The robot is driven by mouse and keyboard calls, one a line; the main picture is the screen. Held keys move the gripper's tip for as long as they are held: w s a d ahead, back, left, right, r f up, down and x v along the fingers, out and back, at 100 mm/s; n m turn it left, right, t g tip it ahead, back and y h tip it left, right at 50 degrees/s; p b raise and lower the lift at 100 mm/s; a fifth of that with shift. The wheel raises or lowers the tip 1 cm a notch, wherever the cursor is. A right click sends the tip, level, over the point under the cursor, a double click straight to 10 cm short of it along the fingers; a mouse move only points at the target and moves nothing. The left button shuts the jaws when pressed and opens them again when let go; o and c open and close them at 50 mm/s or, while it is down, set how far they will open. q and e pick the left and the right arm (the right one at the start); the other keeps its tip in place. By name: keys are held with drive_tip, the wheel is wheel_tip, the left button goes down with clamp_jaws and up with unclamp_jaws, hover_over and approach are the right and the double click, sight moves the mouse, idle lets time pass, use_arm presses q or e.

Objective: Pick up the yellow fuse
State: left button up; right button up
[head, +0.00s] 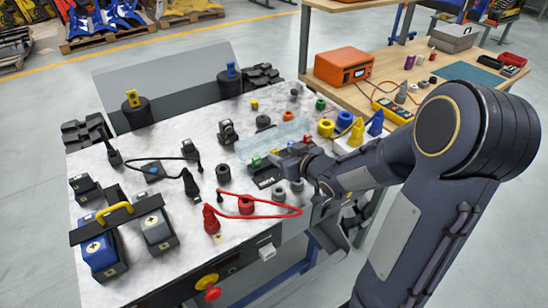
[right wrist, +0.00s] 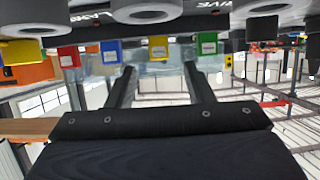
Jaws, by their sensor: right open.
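The yellow fuse (right wrist: 159,47) is a small block with a pale label, in a row between a blue fuse (right wrist: 111,51) and a green fuse (right wrist: 208,43) in the right wrist view. In the head view the yellow fuse (head: 275,152) shows small beside my right gripper (head: 283,163). My right gripper (right wrist: 160,70) is open and empty. Its two fingers point towards the row, and the yellow fuse lines up with the gap between the fingertips. I cannot tell whether the fingers touch it. My left gripper is not in view.
A red fuse (right wrist: 69,56) ends the row. A clear raised cover (head: 258,143) stands behind it. Grey rings, plugs and cables crowd the marbled worktop (head: 140,261). A wooden bench (head: 452,58) with an orange device (head: 343,66) stands at the back right.

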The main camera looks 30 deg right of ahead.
sight(276, 152)
drive_tip(key=x, duration=0.4)
drive_tip(key=shift+s+f, duration=0.1)
drive_tip(key=shift+f, duration=0.05)
clamp_jaws()
